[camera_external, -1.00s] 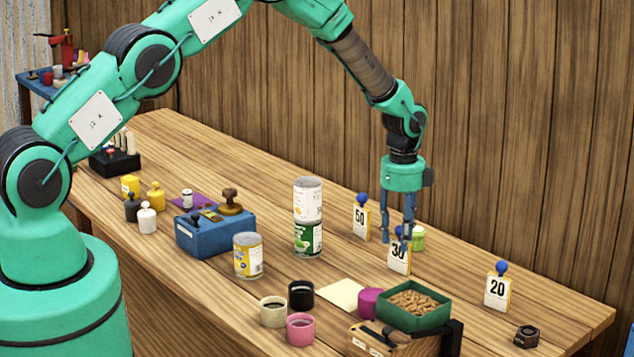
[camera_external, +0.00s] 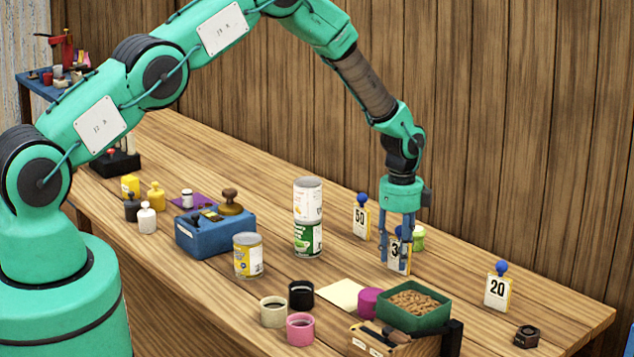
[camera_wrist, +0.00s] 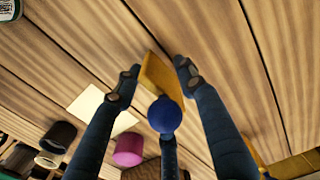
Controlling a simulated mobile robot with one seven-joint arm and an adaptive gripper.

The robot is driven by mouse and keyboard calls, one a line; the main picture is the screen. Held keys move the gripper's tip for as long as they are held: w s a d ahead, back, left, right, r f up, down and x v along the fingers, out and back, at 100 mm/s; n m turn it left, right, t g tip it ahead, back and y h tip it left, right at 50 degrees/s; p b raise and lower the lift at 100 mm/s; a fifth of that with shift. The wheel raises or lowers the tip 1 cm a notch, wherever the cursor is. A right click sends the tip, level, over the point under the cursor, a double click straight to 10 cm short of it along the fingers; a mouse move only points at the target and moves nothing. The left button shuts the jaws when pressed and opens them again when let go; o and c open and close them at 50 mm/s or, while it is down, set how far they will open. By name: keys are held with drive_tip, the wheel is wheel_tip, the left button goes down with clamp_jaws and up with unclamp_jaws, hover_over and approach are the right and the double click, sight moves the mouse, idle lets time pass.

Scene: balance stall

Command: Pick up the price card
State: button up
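Three price cards with blue knobs stand upright on the bench. The card with a 3 showing (camera_external: 396,254) is partly covered by my gripper (camera_external: 395,264); in the wrist view, its yellow body (camera_wrist: 157,76) and blue knob (camera_wrist: 164,114) show. My gripper is open, with one finger on each side of this card. A small gap seems to show at the left finger; contact on the right is unclear. The card marked 50 (camera_external: 361,220) stands behind to the left, and the card marked 20 (camera_external: 497,290) stands to the right.
A green-lidded jar (camera_external: 418,238) stands close behind the middle card. A green tray of brown pellets (camera_external: 440,314), a magenta cup (camera_external: 369,301) and a cream sheet (camera_external: 341,292) lie in front. Stacked cans (camera_external: 308,217) stand left. Bare bench lies between the middle and 20 cards.

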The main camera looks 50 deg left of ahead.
clamp_jaws()
idle(0.5)
drive_tip(key=shift+r, duration=0.65)
drive_tip(key=shift+s+r, duration=0.2)
drive_tip(key=shift+r, duration=1)
drive_tip(key=s+r, duration=0.1)
drive_tip(key=s, duration=1.4)
drive_tip(key=shift+s+a+r+b, duration=0.15)
drive_tip(key=shift+s+a+b, duration=0.1)
drive_tip(key=shift+a+b, duration=0.1)
